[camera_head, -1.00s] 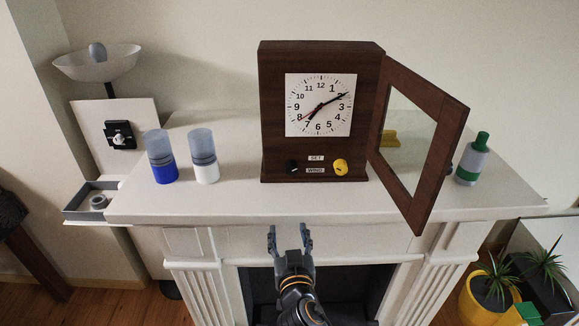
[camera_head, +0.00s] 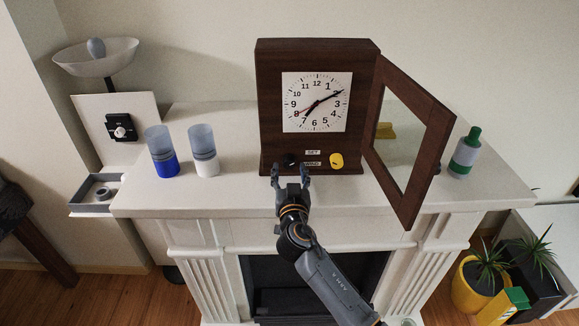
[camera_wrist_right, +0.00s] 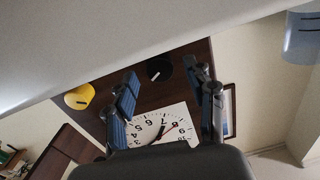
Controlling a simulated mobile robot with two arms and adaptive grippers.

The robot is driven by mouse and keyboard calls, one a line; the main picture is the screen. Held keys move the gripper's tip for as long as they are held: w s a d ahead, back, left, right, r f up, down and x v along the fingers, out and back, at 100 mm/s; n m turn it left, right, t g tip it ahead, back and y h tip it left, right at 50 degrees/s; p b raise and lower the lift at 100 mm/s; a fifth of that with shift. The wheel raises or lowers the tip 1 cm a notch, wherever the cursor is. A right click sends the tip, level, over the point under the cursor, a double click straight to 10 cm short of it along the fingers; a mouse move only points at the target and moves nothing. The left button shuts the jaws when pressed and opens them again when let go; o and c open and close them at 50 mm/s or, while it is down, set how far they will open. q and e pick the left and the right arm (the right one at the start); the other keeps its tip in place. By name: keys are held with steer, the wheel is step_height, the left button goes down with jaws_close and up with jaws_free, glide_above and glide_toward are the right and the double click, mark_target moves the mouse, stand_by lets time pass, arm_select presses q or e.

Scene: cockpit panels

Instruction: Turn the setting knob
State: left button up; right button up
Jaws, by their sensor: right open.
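A dark brown clock (camera_head: 268,110) stands on the white mantel with its glass door (camera_head: 427,140) swung open to the right. Low on its front are a black knob (camera_head: 290,160) at left and a yellow knob (camera_head: 336,160) at right. Small SET and WIND labels (camera_head: 313,153) sit between them; I cannot tell which knob is the setting one. My right gripper (camera_head: 290,171) is open and empty, just in front of the black knob. In the right wrist view, the black knob (camera_wrist_right: 159,69) shows between the spread fingers (camera_wrist_right: 163,86), apparently untouched. The yellow knob (camera_wrist_right: 79,96) is outside them. My left gripper is not in view.
A blue-based cup (camera_head: 162,152) and a white-based cup (camera_head: 203,150) stand left of the clock. A grey tray (camera_head: 96,195) is at far left.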

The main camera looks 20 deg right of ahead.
steer(key=shift+w+d, duration=0.1)
steer(key=shift+w, duration=0.3)
jaws_close()
